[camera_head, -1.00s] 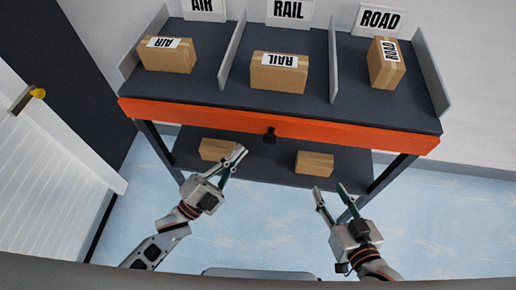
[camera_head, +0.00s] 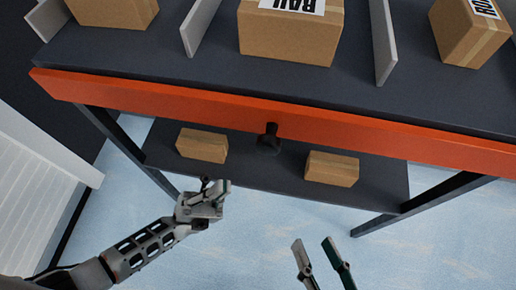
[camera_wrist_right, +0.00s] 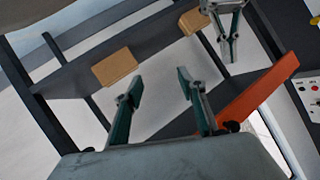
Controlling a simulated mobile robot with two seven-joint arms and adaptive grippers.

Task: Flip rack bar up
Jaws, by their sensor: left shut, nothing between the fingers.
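The orange rack bar (camera_head: 190,105) runs along the whole front edge of the rack's upper shelf. It also shows at the right of the right wrist view (camera_wrist_right: 258,92). A black knob-like part (camera_head: 269,142) sits just below the bar's middle. My left gripper (camera_head: 213,190) is shut and empty, in front of and below the bar, left of the knob, apart from both. It shows in the right wrist view too (camera_wrist_right: 232,45). My right gripper (camera_head: 312,243) is open and empty, lower and to the right, clear of the bar; its spread fingers show in its wrist view (camera_wrist_right: 155,92).
The upper shelf (camera_head: 350,92) holds cartons between grey dividers (camera_head: 200,22), one carton labelled RAIL (camera_head: 290,38). The lower shelf (camera_head: 250,172) carries two plain cartons, left (camera_head: 202,146) and right (camera_head: 332,168). Rack legs (camera_head: 425,200) stand at both sides. The blue floor in front is open.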

